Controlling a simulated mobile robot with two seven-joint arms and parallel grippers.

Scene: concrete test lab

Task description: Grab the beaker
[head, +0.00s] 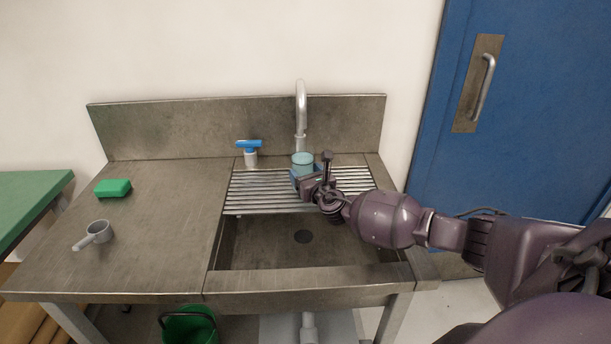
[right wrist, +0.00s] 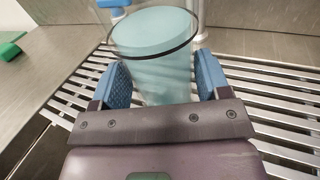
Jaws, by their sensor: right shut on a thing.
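The beaker (head: 302,159) is pale blue-green with a dark band near its rim. It is upright at the slatted drying rack (head: 262,190), below the tap. My right gripper (head: 306,181) is shut on it from the front. In the right wrist view the beaker (right wrist: 155,60) is between the two blue finger pads of the gripper (right wrist: 162,85). Its lower part is partly hidden by the gripper, and I cannot tell whether its base touches the slats. My left gripper is not in view.
A tall tap (head: 301,110) stands behind the beaker. A green sponge (head: 113,188) and a grey scoop (head: 97,232) lie on the left counter. The sink basin (head: 270,250) is in front, with a green bucket (head: 190,325) below.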

